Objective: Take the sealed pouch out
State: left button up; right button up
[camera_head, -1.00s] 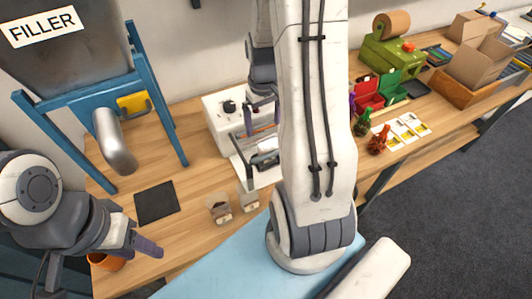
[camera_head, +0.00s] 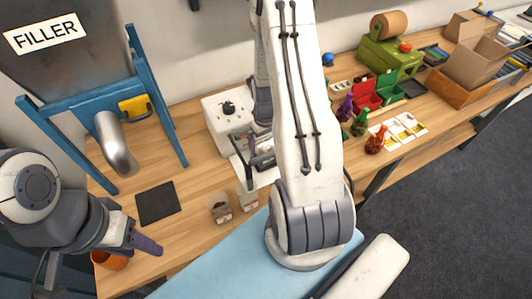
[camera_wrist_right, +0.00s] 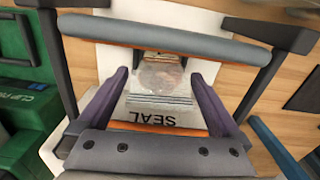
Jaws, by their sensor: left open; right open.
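The clear pouch (camera_wrist_right: 160,76) lies in the white sealer (camera_head: 229,122), just beyond its plate marked SEAL (camera_wrist_right: 150,119) in the right wrist view. The sealer's grey bar (camera_wrist_right: 160,32) spans above the pouch's far side. My right gripper (camera_wrist_right: 163,98) is open, with one purple finger on each side of the pouch and apart from it. In the head view my right arm hides most of that gripper. My left gripper (camera_head: 148,245) is open and empty over the table's left front, above an orange cup (camera_head: 110,260).
The filler (camera_head: 50,50) with a blue frame stands at the left.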

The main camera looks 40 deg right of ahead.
grip_shut()
jog(key=shift+r, duration=0.15)
